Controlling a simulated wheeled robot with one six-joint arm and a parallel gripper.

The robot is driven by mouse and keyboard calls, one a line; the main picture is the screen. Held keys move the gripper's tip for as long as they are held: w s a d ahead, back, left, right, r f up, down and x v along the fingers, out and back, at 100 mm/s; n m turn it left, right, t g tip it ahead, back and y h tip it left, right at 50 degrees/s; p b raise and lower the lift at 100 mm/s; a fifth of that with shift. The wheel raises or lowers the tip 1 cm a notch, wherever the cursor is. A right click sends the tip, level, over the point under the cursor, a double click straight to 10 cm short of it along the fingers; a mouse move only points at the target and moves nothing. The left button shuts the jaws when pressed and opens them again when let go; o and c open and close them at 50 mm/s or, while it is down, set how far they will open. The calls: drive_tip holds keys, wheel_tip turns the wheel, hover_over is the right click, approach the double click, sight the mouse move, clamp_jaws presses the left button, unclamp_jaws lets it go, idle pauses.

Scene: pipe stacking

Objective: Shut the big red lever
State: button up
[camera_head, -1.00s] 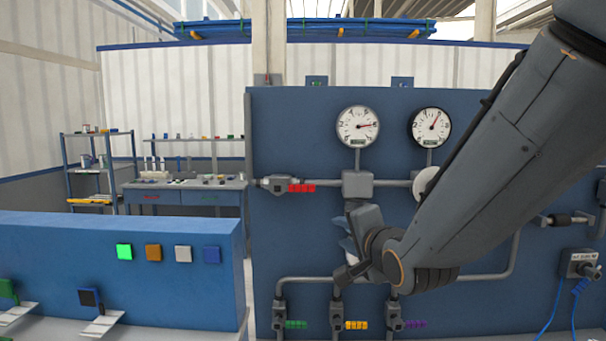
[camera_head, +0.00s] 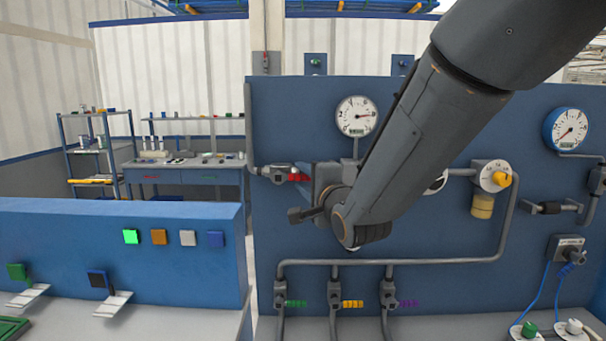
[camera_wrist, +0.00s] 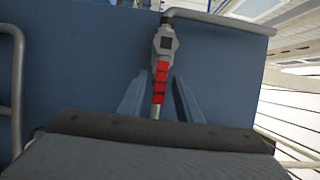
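The red lever (camera_head: 299,177) is on a grey valve (camera_head: 279,175) at the upper left of the blue panel. Its handle points right, along the horizontal pipe. In the wrist view the red handle (camera_wrist: 160,92) runs in line with the pipe below the grey valve body (camera_wrist: 165,40). My gripper (camera_wrist: 159,78) is open, with one blue-grey finger on each side of the handle. I cannot tell whether either finger touches it. In the head view my gripper (camera_head: 316,180) is at the handle's right end, and the arm hides the pipe beyond.
A round gauge (camera_head: 357,116) is above my gripper. Green (camera_head: 296,303), yellow (camera_head: 352,304) and purple (camera_head: 408,303) valve handles sit low on the panel. A yellow-knobbed device (camera_head: 492,177) is at right. A low blue wall (camera_head: 120,250) with coloured squares stands at left.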

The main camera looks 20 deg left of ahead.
drive_tip(key=shift+w+a, duration=0.15)
drive_tip(key=shift+w, duration=0.05)
clamp_jaws()
idle(0.3)
